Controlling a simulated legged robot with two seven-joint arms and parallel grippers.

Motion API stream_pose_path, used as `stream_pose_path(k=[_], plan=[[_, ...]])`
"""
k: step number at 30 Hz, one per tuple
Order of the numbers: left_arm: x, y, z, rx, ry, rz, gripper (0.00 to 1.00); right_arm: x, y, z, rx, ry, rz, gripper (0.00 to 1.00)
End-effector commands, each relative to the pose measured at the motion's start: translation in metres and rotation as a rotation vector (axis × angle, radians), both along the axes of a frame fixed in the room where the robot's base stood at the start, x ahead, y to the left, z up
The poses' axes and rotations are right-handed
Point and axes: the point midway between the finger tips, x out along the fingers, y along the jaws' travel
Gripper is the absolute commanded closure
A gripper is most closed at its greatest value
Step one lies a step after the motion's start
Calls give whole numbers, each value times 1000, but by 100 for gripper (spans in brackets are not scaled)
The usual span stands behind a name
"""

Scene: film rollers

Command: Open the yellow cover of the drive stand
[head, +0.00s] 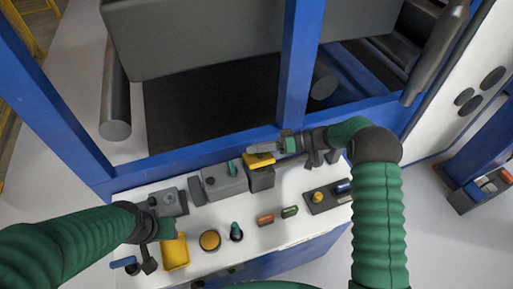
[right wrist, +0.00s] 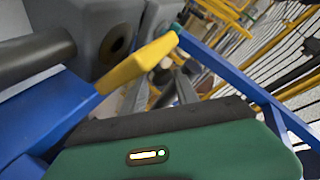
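The yellow cover (head: 260,160) sits on top of a dark grey box (head: 262,179) on the white panel of the drive stand. My right gripper (head: 262,149) reaches in from the right, right at the cover's upper side. In the right wrist view the yellow cover (right wrist: 138,64) stands out as a slanted slab close to the fingers (right wrist: 160,90), which look apart. I cannot tell whether they touch the cover. My left gripper (head: 148,262) is low on the left, beside a yellow block (head: 175,253); its fingers are too unclear to judge.
The white panel (head: 290,232) carries an orange round button (head: 210,240), a green-tipped lever (head: 236,232), red and green switches and a small dark box with a yellow knob (head: 317,198). A blue upright (head: 301,62) stands behind my right gripper. Grey rollers lie beyond.

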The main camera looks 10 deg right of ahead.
Motion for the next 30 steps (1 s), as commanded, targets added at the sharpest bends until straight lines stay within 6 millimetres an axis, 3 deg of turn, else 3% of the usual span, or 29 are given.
stream_pose_path(k=[14,17,30], plan=[[0,0,0,0,0,0,64,-2,-3,3,2,-2,3,67],[0,0,-2,0,0,0,64,-4,-18,6,2,-2,2,67],[0,0,-12,0,0,0,64,-25,-134,39,2,-3,-1,67]])
